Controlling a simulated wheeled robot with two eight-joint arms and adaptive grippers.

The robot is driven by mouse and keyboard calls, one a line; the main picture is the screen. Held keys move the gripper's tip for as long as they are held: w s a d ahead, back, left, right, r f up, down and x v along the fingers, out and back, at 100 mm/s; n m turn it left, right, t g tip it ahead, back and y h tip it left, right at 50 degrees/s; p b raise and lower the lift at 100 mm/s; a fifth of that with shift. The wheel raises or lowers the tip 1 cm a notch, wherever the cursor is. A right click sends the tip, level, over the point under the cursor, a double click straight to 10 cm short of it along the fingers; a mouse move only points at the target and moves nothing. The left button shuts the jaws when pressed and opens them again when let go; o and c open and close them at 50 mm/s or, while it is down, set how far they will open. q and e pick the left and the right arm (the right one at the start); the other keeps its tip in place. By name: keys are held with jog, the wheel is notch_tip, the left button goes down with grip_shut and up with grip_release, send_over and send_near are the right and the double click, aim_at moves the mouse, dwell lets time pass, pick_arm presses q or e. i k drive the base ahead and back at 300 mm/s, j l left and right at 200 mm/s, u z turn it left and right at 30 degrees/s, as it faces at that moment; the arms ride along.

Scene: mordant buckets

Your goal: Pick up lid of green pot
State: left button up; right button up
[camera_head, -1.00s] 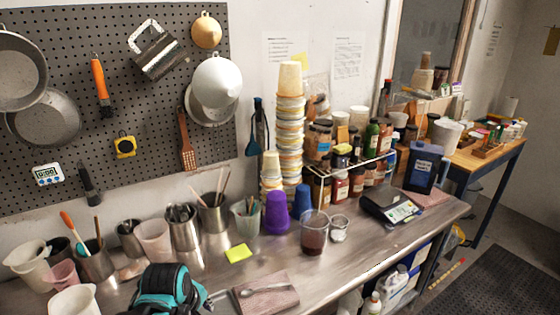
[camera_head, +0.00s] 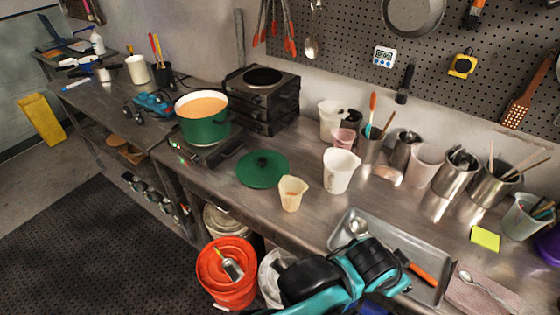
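The green lid (camera_head: 263,169) lies flat on the steel bench, with a dark knob at its middle and nothing on top of it. The green pot (camera_head: 204,128) stands uncovered to its left on a hot plate (camera_head: 207,152), filled with an orange liquid. A teal and black arm part of mine (camera_head: 345,277) shows at the bottom, over the front edge of the bench and in front of the lid, to the right. I cannot make out any fingers on it. Neither gripper's fingertips show.
A small cream cup (camera_head: 292,193) and a white pitcher (camera_head: 341,169) stand close to the lid's right. A black stove unit (camera_head: 262,97) is behind it. A metal tray (camera_head: 380,226) lies at the front right. An orange bucket (camera_head: 228,285) stands on the floor below.

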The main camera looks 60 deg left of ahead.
aim_at(258, 169)
jog(key=u, duration=2.4)
